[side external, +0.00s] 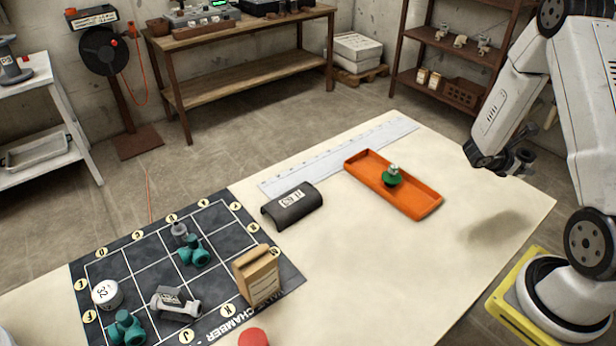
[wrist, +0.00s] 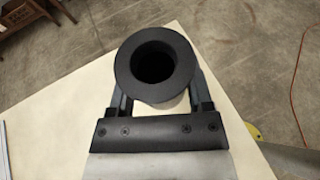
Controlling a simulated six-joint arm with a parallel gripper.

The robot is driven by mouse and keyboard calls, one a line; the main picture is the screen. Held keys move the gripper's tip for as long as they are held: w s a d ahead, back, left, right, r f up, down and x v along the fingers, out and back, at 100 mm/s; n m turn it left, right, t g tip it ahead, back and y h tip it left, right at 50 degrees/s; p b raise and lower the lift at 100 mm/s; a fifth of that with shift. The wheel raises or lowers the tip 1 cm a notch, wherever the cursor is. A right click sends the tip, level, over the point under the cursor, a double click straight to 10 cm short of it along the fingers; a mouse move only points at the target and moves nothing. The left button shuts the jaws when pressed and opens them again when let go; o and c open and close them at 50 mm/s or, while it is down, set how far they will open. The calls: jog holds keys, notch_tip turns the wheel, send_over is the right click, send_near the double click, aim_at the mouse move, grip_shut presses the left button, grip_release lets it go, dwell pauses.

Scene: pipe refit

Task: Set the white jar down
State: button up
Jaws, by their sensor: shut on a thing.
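A short white cylinder marked 32, which looks like the white jar (side external: 107,294), is on the left part of the dark mat (side external: 128,265) in the side view. My gripper (side external: 508,162) is far from it, raised at the right over the table's edge. In the wrist view my gripper (wrist: 156,65) is shut on a black hollow round piece (wrist: 187,70), whose open end faces the camera. A pale patch shows below the ring between the fingers; I cannot tell whether it belongs to the held piece. The jar is not recognisable in the wrist view.
The mat also carries teal fittings (side external: 194,253), a grey fitting (side external: 175,303) and a brown box (side external: 257,274). A black curved cover (side external: 292,206) and an orange tray (side external: 415,199) with a green-and-metal part lie on the table. The table's right part is clear.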

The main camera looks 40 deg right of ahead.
jog(key=shift+w+d, duration=0.15)
jog(key=shift+d, duration=0.1)
jog(key=w+d+f, duration=0.4)
jog(key=w+d, duration=0.1)
jog(key=d, duration=0.1)
send_over(487, 176)
jog(key=f, duration=0.3)
jog(key=s+a+f, duration=0.1)
jog(key=shift+f, duration=0.2)
jog(key=shift+w+d+f, duration=0.4)
jog(key=shift+f, duration=0.15)
jog(key=shift+w+d+f, duration=0.1)
jog(key=shift+f, duration=1.6)
jog(key=shift+f, duration=0.15)
